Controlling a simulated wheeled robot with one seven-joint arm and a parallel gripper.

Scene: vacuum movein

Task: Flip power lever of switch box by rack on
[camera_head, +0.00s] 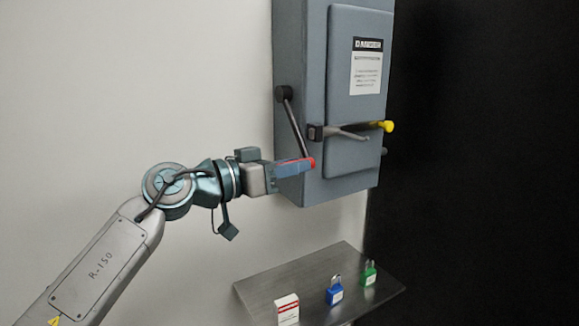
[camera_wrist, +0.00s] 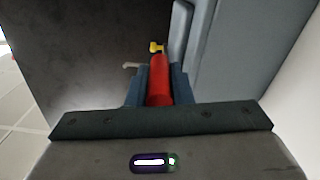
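The grey switch box (camera_head: 345,165) hangs on the wall. Its power lever (camera_head: 295,125) is a dark arm on the box's left side, hanging down and slightly right from its pivot. A red handle (camera_head: 312,161) is at its lower end. My gripper (camera_head: 297,167) reaches this handle from the left. In the wrist view, the red handle (camera_wrist: 159,78) lies between the two blue-grey fingers, which appear to touch it on both sides. The fingertips' far ends are partly hidden by the handle in the head view.
A latch bar (camera_head: 345,132) with a yellow knob (camera_head: 388,126) crosses the box's door. A dark surface stands at right.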

